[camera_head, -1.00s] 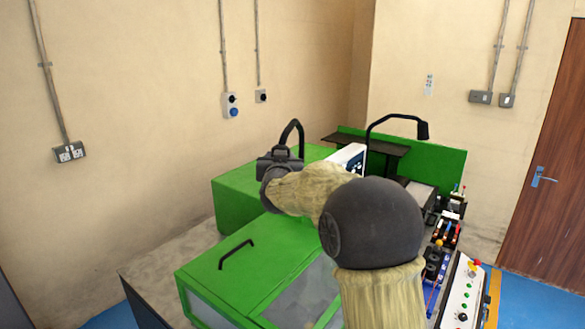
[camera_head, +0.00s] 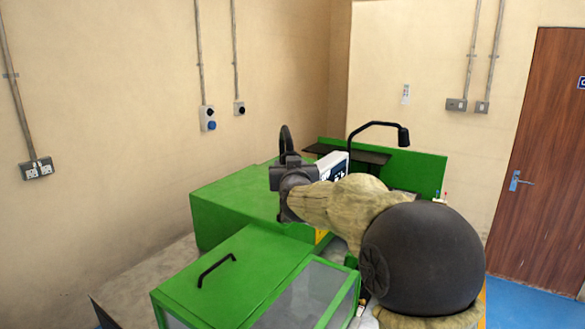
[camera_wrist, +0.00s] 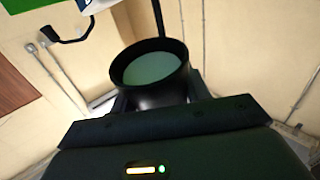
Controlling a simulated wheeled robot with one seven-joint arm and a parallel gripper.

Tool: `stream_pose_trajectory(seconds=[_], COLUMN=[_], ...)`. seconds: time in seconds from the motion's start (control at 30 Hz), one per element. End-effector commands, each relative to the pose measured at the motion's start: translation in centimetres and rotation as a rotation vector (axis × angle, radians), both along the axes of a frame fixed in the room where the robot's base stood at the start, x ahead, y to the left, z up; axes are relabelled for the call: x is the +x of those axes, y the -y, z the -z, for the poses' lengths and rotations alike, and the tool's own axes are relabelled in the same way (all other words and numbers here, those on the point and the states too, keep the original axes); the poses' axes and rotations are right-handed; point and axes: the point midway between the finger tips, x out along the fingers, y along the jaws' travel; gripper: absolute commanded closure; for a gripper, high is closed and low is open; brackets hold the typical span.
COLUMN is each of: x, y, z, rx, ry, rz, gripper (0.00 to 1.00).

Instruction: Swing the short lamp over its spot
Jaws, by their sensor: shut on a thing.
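The short lamp's dark curved arm (camera_head: 286,138) rises behind my gripper (camera_head: 287,165) in the head view. In the wrist view the lamp's round black head (camera_wrist: 150,70) fills the space between the jaws, its pale greenish face towards the camera. My gripper (camera_wrist: 152,100) is shut on this head. The fingertips are mostly hidden behind the head and the gripper body. The lamp's base and the spot under it are hidden in the head view by my gripper and arm.
A second, longer black lamp (camera_head: 380,126) stands to the right, by the green back panel (camera_head: 425,172). A white panel (camera_head: 333,163) is close to my wrist. The green cabinet (camera_head: 235,205) and windowed cover (camera_head: 225,280) lie left and in front.

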Motion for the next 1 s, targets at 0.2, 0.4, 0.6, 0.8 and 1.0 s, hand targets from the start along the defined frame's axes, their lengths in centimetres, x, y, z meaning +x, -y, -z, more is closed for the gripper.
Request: stream_pose_trajectory(seconds=[0.2, 0.4, 0.6, 0.8, 1.0], x=[0.0, 0.0, 0.0, -1.2, -4.2], y=[0.2, 0.2, 0.1, 0.1, 0.1], z=[-0.2, -0.2, -0.1, -0.1, 0.0], rx=[-0.005, -0.003, -0.002, -0.002, -0.002], ry=[0.006, 0.004, 0.003, 0.004, 0.005], rz=[0.004, 0.004, 0.003, 0.002, 0.002], gripper=[0.94, 0.33, 0.33, 0.33, 0.33])
